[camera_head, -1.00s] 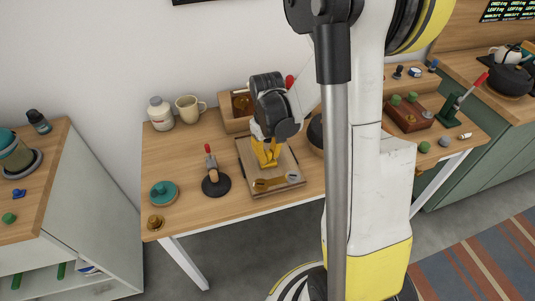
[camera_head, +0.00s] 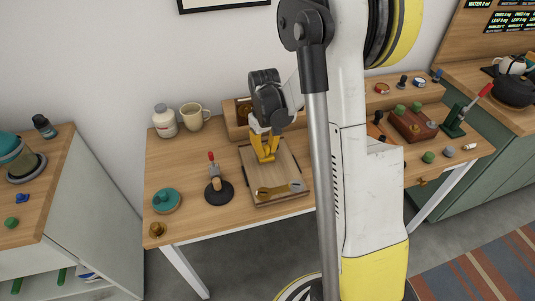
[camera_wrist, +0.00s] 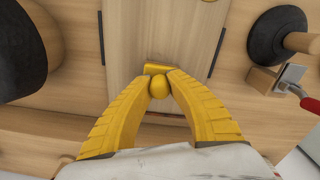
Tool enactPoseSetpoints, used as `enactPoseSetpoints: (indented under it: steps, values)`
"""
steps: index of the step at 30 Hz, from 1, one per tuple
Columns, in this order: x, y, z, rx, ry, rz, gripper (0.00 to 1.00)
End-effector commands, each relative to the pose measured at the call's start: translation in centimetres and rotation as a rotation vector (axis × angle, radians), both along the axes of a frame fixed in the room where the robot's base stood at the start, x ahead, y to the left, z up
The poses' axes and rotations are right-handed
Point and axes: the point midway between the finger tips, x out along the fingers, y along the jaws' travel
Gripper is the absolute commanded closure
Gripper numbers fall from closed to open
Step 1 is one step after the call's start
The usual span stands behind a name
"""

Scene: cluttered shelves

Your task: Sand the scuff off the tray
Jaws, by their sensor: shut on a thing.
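The tray (camera_head: 287,166) is a pale wooden board with dark side pieces on the table, and it also shows in the wrist view (camera_wrist: 150,30). My gripper (camera_head: 266,157) points down over the tray's back part. In the wrist view my yellow fingers (camera_wrist: 158,85) close around the round knob of a small yellow block (camera_wrist: 158,69). The block appears to be on the tray's surface, but I cannot tell if it touches. I cannot make out a scuff.
A white bottle (camera_head: 164,121) and mug (camera_head: 193,116) are at the back left.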

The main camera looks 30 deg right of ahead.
Motion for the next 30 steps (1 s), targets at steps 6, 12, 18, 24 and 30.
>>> enactPoseSetpoints:
  steps: [6, 12, 18, 24, 30]
  values:
    - [1.2, -0.4, 0.1, 0.0, 0.0, 0.0, 1.0]
    - [0.9, -1.4, -0.2, 0.0, 0.0, -0.002, 1.0]
    - [0.2, -1.4, -0.1, -0.001, 0.002, -0.001, 1.0]
    - [-1.3, -1.0, 0.0, -0.001, 0.001, -0.001, 1.0]
    - [-2.0, -0.7, 0.0, 0.0, 0.001, 0.0, 1.0]
